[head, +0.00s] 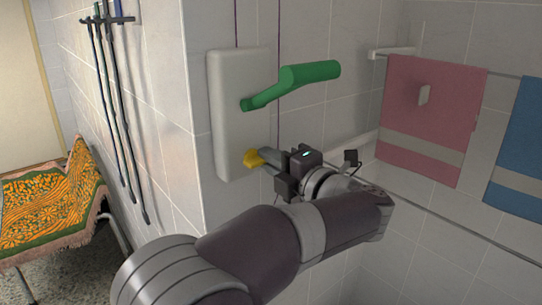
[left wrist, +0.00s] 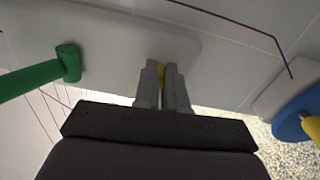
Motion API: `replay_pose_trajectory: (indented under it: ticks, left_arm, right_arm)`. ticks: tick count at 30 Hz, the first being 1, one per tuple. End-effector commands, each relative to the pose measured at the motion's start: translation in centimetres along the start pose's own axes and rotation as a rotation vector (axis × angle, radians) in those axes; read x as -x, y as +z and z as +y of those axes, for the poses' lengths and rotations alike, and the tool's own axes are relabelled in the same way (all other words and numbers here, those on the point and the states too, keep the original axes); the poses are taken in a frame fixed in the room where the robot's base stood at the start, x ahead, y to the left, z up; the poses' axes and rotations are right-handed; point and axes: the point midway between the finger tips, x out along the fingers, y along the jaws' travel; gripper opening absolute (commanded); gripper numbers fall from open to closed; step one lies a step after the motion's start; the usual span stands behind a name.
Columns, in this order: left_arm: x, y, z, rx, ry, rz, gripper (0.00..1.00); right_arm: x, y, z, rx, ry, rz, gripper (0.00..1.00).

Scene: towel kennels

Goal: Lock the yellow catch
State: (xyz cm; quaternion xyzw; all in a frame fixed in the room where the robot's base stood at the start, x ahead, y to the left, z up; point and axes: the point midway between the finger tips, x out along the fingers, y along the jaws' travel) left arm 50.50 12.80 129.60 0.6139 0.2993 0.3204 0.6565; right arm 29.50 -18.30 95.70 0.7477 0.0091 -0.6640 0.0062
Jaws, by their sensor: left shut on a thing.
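The yellow catch (head: 252,159) sits low on a white wall plate (head: 226,115) in the head view. My left gripper (head: 263,160) is at the plate, with its fingers shut on the catch. In the left wrist view the two fingers of my left gripper (left wrist: 162,88) close around the yellow catch (left wrist: 162,70), and only a sliver of it shows between them. A green lever handle (head: 310,75) is fixed to the same plate above the catch and points right. It also shows in the left wrist view (left wrist: 40,75). My right gripper is in neither view.
A pink towel (head: 430,115) and a blue towel (head: 525,150) hang at the right. Several leads hang from a wall rack (head: 107,20) at the left, above a bed with an orange patterned cover (head: 50,200). A blue round part (left wrist: 300,118) shows in the left wrist view.

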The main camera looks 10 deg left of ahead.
Motion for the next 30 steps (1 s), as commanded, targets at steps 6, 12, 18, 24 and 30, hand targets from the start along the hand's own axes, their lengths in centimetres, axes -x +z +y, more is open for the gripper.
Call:
replay_pose_trajectory:
  ticks: [6,12,18,24,30]
  left_arm:
    - [-0.02,-0.01,0.04,-0.060,0.001,0.000,0.00]
    - [-0.03,-0.02,-0.02,-0.081,0.002,0.000,0.00]
    - [-0.04,-0.03,-0.03,-0.083,0.002,0.001,0.00]
    - [-0.04,-0.03,-0.04,-0.082,0.002,0.001,0.27]
    - [-0.03,-0.02,-0.09,-0.082,0.001,0.001,0.36]
  right_arm:
    - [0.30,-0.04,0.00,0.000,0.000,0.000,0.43]
    - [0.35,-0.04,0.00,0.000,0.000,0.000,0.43]
    - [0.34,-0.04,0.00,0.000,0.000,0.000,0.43]
    - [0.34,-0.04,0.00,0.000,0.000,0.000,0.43]
    - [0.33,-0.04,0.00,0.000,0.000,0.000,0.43]
